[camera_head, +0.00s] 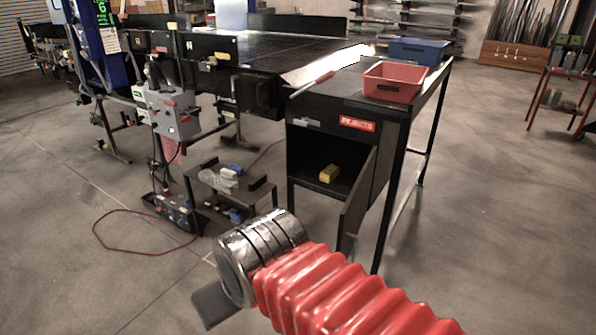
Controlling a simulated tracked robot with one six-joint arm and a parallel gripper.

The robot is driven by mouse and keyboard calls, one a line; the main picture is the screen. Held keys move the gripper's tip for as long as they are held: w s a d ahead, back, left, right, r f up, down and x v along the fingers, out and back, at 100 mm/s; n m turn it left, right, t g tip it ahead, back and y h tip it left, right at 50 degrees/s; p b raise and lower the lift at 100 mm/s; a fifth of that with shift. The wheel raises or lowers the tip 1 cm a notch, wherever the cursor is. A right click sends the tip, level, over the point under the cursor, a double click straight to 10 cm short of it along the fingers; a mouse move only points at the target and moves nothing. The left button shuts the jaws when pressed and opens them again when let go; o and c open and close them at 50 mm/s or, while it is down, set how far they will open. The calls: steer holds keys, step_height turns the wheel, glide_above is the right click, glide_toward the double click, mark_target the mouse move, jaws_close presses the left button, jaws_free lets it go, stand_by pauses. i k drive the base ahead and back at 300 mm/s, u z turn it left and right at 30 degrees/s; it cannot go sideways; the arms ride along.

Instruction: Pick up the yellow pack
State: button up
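The yellow pack (329,173) is small and lies inside the open rejects compartment of the black cabinet (318,140), under its top. The cabinet's door (357,199) is swung open. My arm, in a red ribbed sleeve with a metal-coloured end, reaches in from the lower right. One dark flat part of my gripper (215,303) shows below the metal end, well in front of and below the compartment. The rest of my gripper is hidden behind the arm end, so its opening and anything in it cannot be seen.
A red bin (394,81) and a blue bin (418,51) stand on the cabinet top. A low black stand (232,190) with small items is left of the cabinet. A red cable (125,250) loops on the floor at left.

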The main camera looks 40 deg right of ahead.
mark_target(330, 173)
steer(key=u, duration=0.25)
steer(key=i, duration=1.45)
steer(key=z, duration=0.45)
steer(key=i, duration=0.7)
steer(key=z, duration=1)
steer(key=i, duration=1.2)
steer(key=z, duration=0.25)
